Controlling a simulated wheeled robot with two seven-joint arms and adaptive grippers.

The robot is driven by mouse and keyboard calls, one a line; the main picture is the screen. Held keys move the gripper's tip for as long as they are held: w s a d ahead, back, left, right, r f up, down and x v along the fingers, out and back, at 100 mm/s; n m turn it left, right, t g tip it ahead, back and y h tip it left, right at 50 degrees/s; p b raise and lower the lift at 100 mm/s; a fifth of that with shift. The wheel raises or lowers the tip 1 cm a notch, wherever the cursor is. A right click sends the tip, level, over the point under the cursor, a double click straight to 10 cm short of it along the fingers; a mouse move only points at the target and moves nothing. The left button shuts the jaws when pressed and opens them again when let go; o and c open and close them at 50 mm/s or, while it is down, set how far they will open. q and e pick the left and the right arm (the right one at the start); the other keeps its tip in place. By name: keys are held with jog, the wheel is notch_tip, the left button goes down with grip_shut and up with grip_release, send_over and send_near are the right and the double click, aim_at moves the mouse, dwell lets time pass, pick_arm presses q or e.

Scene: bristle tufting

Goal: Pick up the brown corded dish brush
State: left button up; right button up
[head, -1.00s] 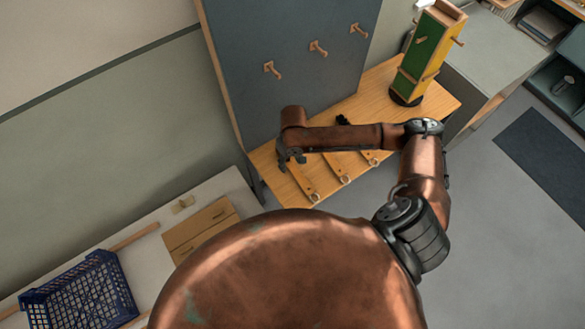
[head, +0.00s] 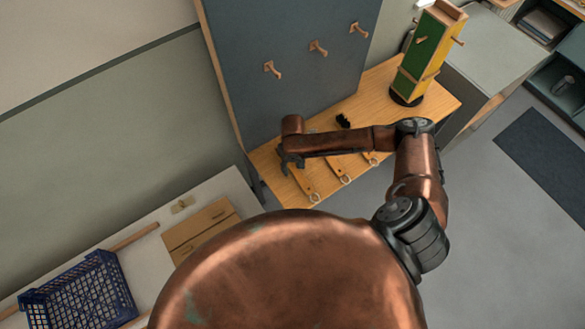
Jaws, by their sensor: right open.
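Three wooden brushes lie side by side on the wooden bench top, each with a pale cord loop at its near end: the left brush (head: 306,188), the middle brush (head: 336,169) and the right brush (head: 371,158). A tuft of black bristles (head: 343,121) shows beyond my forearm. My forearm hides the middles of the brushes, and I cannot tell which one is the brown corded dish brush. My right gripper (head: 291,167) is open, pointing down above or beside the left brush; its height is unclear. My left gripper is not in view.
A green and yellow post (head: 425,55) with pegs stands at the bench's right end. A blue crate (head: 82,290) and a cardboard box (head: 200,226) are at lower left.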

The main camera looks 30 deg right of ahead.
jog(key=shift+c, duration=0.3)
grip_shut()
jog(key=shift+r, duration=0.15)
jog(key=shift+r, duration=0.5)
jog(key=s+d+r, duration=0.8)
jog(key=s+r, duration=0.3)
jog(key=shift+d+r+p, duration=0.25)
jog(key=shift+r+p, duration=0.15)
